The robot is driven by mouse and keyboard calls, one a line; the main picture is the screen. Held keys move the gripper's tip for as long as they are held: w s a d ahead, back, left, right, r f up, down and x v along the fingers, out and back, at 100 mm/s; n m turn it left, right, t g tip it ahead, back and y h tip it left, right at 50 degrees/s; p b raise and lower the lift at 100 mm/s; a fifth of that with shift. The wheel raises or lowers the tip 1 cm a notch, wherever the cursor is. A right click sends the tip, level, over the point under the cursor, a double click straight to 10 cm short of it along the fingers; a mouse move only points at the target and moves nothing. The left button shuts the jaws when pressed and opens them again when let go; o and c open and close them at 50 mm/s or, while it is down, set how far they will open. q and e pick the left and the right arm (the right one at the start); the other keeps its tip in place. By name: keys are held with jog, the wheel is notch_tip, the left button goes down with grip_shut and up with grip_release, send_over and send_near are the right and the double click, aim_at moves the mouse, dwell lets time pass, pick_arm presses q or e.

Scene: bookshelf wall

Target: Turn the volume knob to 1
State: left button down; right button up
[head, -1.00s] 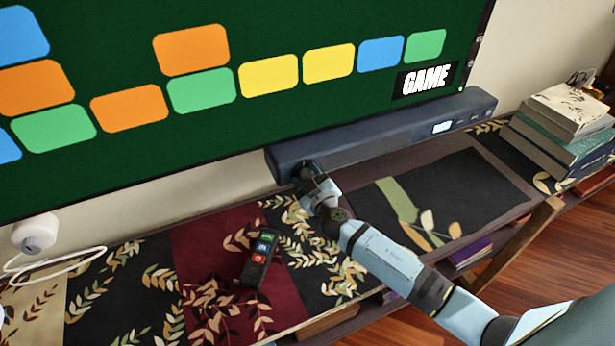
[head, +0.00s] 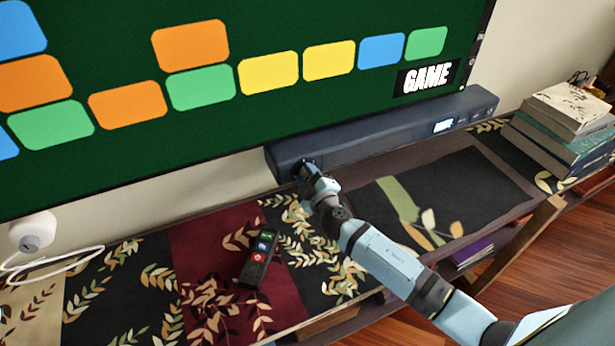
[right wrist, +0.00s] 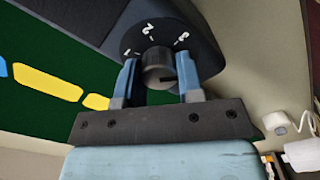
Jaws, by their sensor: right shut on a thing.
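The dark round volume knob (right wrist: 158,68) sits on the end face of the long dark soundbar (head: 390,135) below the screen. A black dial with white number marks surrounds it; the numbers look tilted in the right wrist view. My right gripper (right wrist: 159,82) is shut on the knob, with one blue finger on each side. In the head view my right gripper (head: 306,168) reaches the soundbar's left end and hides the knob. A mark on the knob is too faint to read surely. The soundbar's small lit display (head: 443,126) is blurred. My left gripper is not in view.
A large green screen (head: 240,130) stands close above the soundbar. A black remote (head: 257,262) lies on the patterned shelf cloth left of my arm. A white device (head: 32,232) with a cable is at the left. Stacked books (head: 565,135) stand at the right.

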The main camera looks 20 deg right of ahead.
jog(key=n, duration=0.4)
jog(key=shift+f+n, duration=0.1)
jog(key=shift+n, duration=0.2)
jog(key=n, duration=0.4)
jog(key=shift+n, duration=0.3)
jog(key=n+p, duration=0.1)
jog(key=n, duration=0.2)
jog(key=shift+n, duration=0.3)
jog(key=n+p, duration=0.1)
jog(key=n, duration=0.4)
jog(key=shift+f+p, duration=0.1)
jog(key=shift+p, duration=0.3)
jog(key=shift+n+p, duration=0.4)
jog(key=shift+n, duration=0.7)
jog(key=n+p, duration=0.2)
jog(key=n, duration=0.2)
jog(key=shift+d+n, duration=0.15)
jog(key=shift+n, duration=0.15)
jog(key=n+p, duration=0.2)
jog(key=n, duration=0.1)
pick_arm(q)
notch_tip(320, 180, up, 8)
jog(key=p, duration=0.1)
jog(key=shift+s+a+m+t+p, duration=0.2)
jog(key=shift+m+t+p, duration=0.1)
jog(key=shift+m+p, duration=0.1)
pick_arm(e)
jog(key=shift+f+n, duration=0.1)
jog(key=shift+n, duration=1.7)
